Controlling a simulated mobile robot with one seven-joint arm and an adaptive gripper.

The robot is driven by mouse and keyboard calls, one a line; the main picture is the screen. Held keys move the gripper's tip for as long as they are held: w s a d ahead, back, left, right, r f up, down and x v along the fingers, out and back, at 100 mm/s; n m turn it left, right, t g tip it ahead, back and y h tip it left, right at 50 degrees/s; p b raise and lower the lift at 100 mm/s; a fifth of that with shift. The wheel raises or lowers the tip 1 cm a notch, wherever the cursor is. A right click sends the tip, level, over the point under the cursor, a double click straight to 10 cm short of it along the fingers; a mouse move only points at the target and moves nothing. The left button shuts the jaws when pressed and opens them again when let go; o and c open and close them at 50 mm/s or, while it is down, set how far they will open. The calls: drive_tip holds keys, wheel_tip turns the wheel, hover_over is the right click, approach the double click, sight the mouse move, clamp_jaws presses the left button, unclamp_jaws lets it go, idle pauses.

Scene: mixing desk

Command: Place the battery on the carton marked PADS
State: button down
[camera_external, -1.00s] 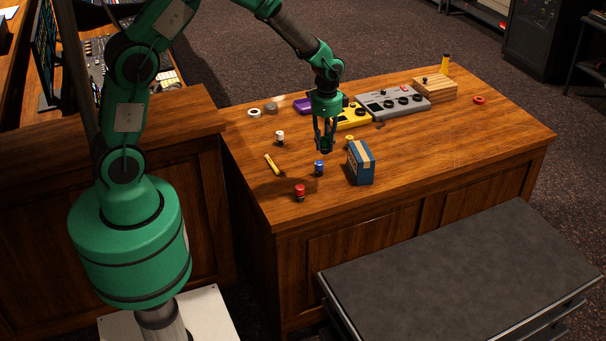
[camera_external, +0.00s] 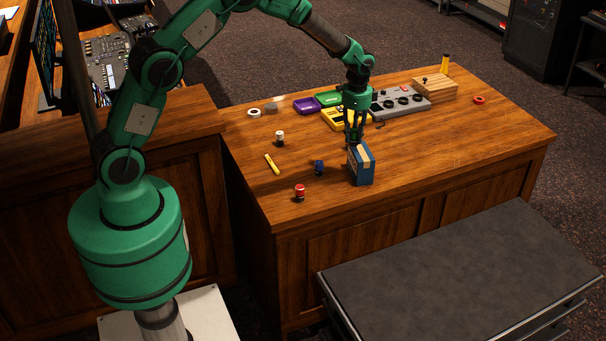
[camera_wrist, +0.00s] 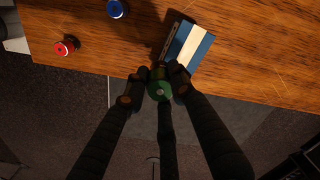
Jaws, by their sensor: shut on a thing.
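The carton (camera_external: 366,172), a blue box with a cream strip, stands upright near the front of the desk; it also shows in the wrist view (camera_wrist: 202,52). I cannot read its marking. My gripper (camera_external: 354,138) is at the carton's top in the external view, pointing down. In the wrist view its fingers (camera_wrist: 158,82) are shut on a small round thing with a green end, which I take as the battery (camera_wrist: 159,90). It appears beside the carton's lower left corner there. I cannot tell whether they touch. The battery is hard to make out in the external view.
A blue cylinder (camera_external: 319,168) and a red one (camera_external: 299,193) stand left of the carton. A yellow marker (camera_external: 271,164) and a white-topped jar (camera_external: 280,138) are further left. Coloured trays (camera_external: 308,105) and a grey device (camera_external: 405,102) lie behind.

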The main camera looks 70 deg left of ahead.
drive_tip(key=shift+w+a+f, duration=0.1)
drive_tip(key=shift+w+a, duration=0.05)
drive_tip(key=shift+w, duration=0.9)
drive_tip(key=shift+w+a+f, duration=0.1)
drive_tip(key=shift+w, duration=0.9)
drive_tip(key=shift+f, duration=1.7)
drive_tip(key=shift+f, duration=0.1)
drive_tip(key=c, duration=1.5)
unclamp_jaws()
drive_tip(key=shift+o, duration=0.2)
wheel_tip(320, 180, up, 12)
